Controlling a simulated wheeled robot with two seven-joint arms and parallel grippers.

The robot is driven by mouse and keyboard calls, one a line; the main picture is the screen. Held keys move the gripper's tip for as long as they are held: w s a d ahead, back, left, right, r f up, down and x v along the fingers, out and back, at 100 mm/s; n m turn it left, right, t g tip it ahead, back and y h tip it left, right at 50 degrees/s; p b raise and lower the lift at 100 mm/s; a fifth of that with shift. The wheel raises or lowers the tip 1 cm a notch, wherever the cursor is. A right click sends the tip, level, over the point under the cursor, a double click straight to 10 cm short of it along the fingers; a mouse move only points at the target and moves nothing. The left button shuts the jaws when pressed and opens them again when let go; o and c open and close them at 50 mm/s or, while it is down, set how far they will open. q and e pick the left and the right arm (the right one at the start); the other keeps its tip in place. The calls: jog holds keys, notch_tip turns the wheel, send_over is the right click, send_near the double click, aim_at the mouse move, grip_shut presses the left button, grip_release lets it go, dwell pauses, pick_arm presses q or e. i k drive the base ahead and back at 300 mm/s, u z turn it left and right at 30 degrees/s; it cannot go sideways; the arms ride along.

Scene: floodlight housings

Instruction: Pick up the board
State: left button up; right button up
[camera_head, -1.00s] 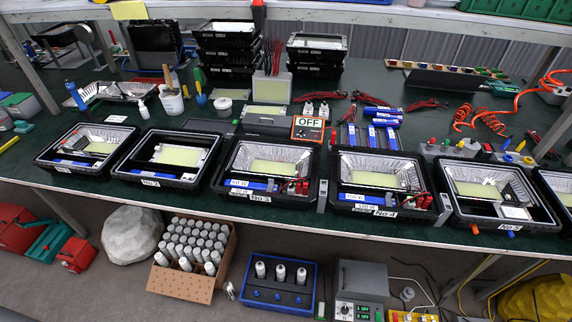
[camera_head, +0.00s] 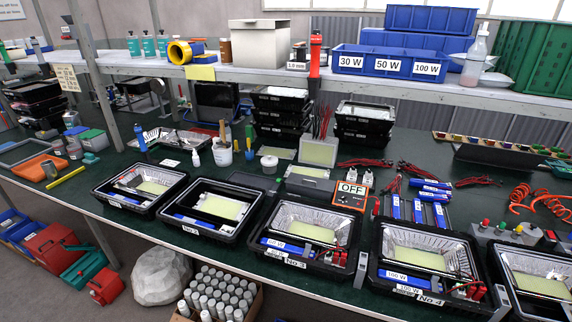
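Several pale yellow boards are in view, and I cannot tell which one the task means. One lies in each black floodlight housing along the front of the bench: far left (camera_head: 153,187), No 2 (camera_head: 221,206), No 3 (camera_head: 310,231), No 4 (camera_head: 414,257) and far right (camera_head: 541,284). Another pale yellow panel (camera_head: 318,152) stands tilted in a grey holder behind the row, and one more (camera_head: 309,172) lies just in front of it. Neither of my grippers is in view.
A shelf (camera_head: 440,90) above the bench carries blue bins (camera_head: 391,66). Stacked black housings (camera_head: 281,115) are at the back.

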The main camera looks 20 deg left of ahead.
aim_at(224, 206)
jog(key=z, duration=2.85)
jog(key=k, duration=1.65)
jog(key=u, duration=2.2)
jog(key=i, duration=0.3)
jog(key=u, duration=0.1)
